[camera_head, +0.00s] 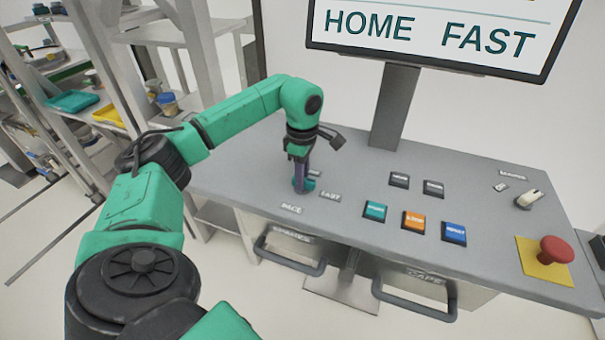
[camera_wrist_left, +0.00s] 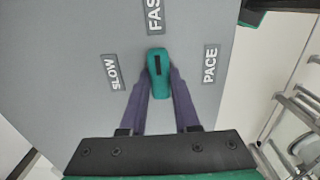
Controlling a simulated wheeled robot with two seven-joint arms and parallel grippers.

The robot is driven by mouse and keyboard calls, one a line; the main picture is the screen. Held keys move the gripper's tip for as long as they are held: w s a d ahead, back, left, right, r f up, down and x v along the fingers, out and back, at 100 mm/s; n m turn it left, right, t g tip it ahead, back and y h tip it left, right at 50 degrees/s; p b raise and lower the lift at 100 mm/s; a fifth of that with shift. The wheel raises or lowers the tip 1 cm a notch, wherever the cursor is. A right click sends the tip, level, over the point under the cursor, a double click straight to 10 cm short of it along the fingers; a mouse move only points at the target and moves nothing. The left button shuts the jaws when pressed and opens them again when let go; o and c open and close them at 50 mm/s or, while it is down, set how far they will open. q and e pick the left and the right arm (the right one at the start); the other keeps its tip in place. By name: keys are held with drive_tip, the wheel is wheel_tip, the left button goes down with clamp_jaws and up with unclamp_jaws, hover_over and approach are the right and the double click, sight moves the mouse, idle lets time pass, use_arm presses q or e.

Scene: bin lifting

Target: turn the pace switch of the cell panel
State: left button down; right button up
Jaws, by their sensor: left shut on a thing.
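The pace switch (camera_wrist_left: 161,88) is a teal knob with a black line, on the grey cell panel (camera_head: 345,215). In the wrist view the marked end of the knob faces the FAST label (camera_wrist_left: 154,16). The SLOW label (camera_wrist_left: 113,73) is to its left and the PACE label (camera_wrist_left: 210,63) to its right. My left gripper (camera_wrist_left: 160,85) has one purple finger along each side of the knob and is shut on it. In the head view the left gripper (camera_head: 303,186) points down at the panel and hides part of the switch. My right gripper is not in view.
A screen (camera_head: 435,32) above the panel reads HOME and FAST. Teal (camera_head: 375,211), orange (camera_head: 413,220) and blue (camera_head: 454,233) buttons sit right of the switch. A red mushroom button (camera_head: 556,250) and a pale switch (camera_head: 530,199) are farther right. Shelves stand at the left.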

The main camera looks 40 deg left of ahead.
use_arm(q)
drive_tip(key=shift+w+r, duration=0.1)
drive_tip(key=shift+r, duration=0.05)
idle(0.3)
drive_tip(key=c, duration=0.6)
unclamp_jaws()
drive_tip(key=shift+c, duration=0.2)
wheel_tip(320, 180, up, 8)
drive_tip(key=shift+f+b, duration=0.25)
drive_tip(key=shift+b, duration=0.3)
wheel_tip(320, 180, up, 7)
drive_tip(key=p, duration=0.3)
